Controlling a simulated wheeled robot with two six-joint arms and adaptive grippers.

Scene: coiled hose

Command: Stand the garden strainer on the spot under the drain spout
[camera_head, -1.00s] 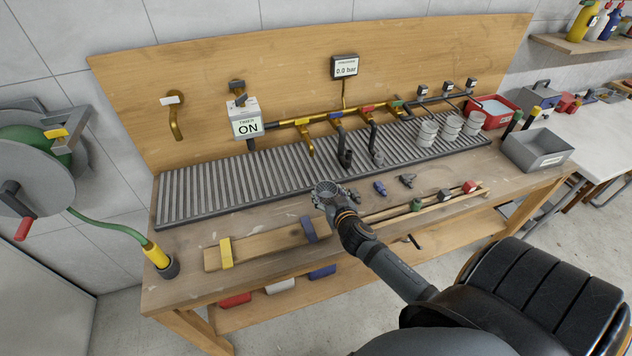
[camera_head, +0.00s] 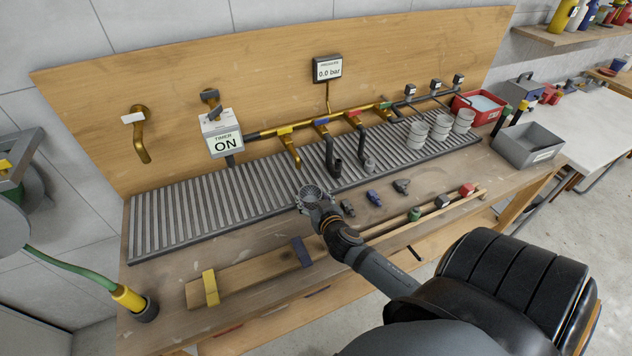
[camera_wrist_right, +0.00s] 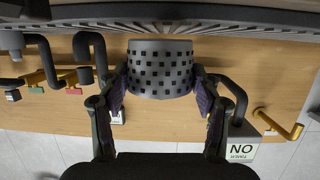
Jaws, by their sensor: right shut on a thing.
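The garden strainer (camera_wrist_right: 160,70) is a grey cup with rows of square holes. In the right wrist view it sits between the fingers of my right gripper (camera_wrist_right: 160,98), which is shut on it. In the head view the strainer (camera_head: 312,194) shows at the end of my right gripper (camera_head: 318,208), near the front edge of the slatted drain rack (camera_head: 195,215). Several spouts hang above the rack: a brass one (camera_head: 142,145) at far left, another brass one (camera_head: 290,150), and dark bent ones (camera_head: 333,155). I cannot tell which is the drain spout. My left gripper is out of view.
White pots (camera_head: 418,134) stand on the rack's right part. Small hose fittings (camera_head: 374,198) lie right of the gripper. A wooden strip with clips (camera_head: 255,268) and a hose end (camera_head: 140,305) lie at front left. The rack's left part is bare.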

